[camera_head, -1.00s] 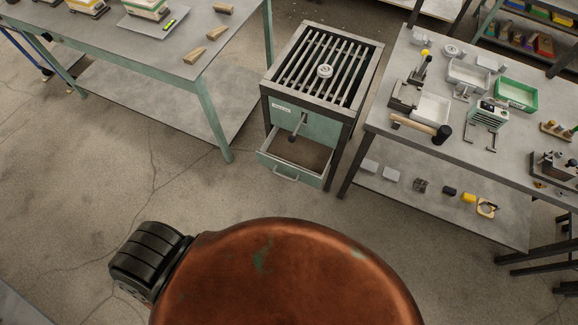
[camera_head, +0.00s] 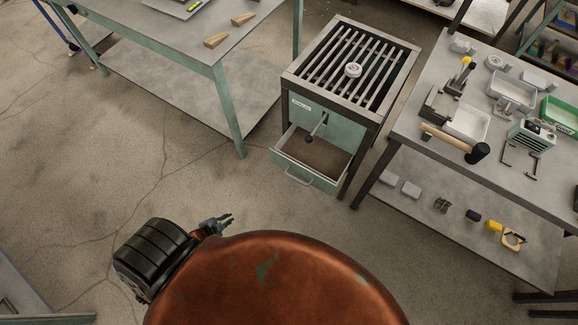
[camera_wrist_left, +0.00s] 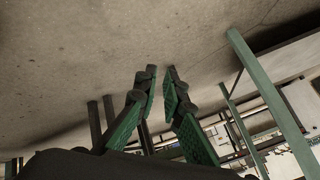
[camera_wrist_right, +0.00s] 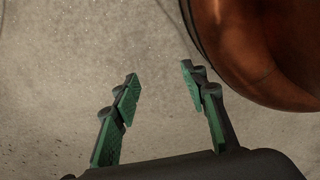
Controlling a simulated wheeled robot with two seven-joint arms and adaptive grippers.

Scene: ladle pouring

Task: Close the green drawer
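The green drawer (camera_head: 285,164) is pulled out of the front of a grey-green cabinet (camera_head: 335,128) with a slatted top. Its inside looks empty and a bar handle (camera_head: 298,180) is on its front. My left gripper (camera_head: 226,220) is below and left of the drawer, apart from it. In the left wrist view, its fingertips (camera_wrist_left: 161,72) are close together with a narrow gap and nothing between them. My right gripper (camera_wrist_right: 159,72) shows only in the right wrist view, open and empty above the floor.
A dark lever (camera_head: 318,129) sticks out of the cabinet front above the drawer. A green-legged table (camera_head: 165,45) stands at the left. A workbench (camera_head: 400,125) with a mallet and trays stands close at the right. The floor before the drawer is clear.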

